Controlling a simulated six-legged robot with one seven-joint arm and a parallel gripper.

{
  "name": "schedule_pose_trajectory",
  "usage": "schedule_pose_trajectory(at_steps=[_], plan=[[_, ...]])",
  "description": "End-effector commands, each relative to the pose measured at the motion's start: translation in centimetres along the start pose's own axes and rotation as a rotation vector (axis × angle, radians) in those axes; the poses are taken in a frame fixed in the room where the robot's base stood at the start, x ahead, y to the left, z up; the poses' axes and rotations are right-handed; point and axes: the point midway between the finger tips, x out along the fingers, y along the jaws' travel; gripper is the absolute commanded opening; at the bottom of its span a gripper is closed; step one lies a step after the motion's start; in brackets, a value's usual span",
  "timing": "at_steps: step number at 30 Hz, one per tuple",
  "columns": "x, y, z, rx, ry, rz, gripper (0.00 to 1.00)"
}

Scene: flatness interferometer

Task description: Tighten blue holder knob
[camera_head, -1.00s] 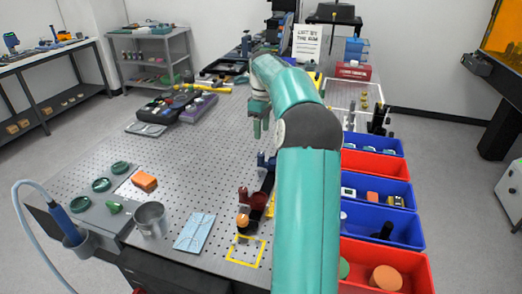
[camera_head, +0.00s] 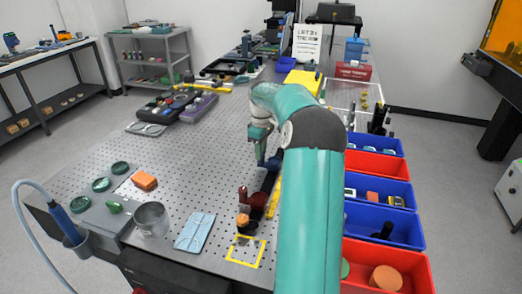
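The blue holder (camera_head: 272,163) stands on the perforated table, partly hidden behind my arm and gripper. Its knob cannot be made out separately. My gripper (camera_head: 260,158) points down right beside or over the blue holder's left part. Whether the fingers touch it, and how far apart they are, is too small to tell. A dark red holder (camera_head: 252,197) stands nearer on the same dark rail, and an orange-topped piece (camera_head: 243,220) is in front of it.
A yellow-marked square (camera_head: 246,252) lies at the table's near edge. A blue folded cloth (camera_head: 194,231), metal cup (camera_head: 151,219) and orange block (camera_head: 144,180) are to the left. Blue and red bins (camera_head: 376,165) line the right side. The perforated table's middle (camera_head: 200,150) is clear.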

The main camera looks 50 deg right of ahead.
Motion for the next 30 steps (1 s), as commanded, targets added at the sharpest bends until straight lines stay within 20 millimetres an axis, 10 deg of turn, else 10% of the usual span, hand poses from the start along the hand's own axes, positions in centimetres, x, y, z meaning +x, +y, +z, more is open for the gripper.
schedule_pose_trajectory(at_steps=[30], plan=[[-0.13,-0.06,-0.02,0.459,0.017,0.002,0.02]])
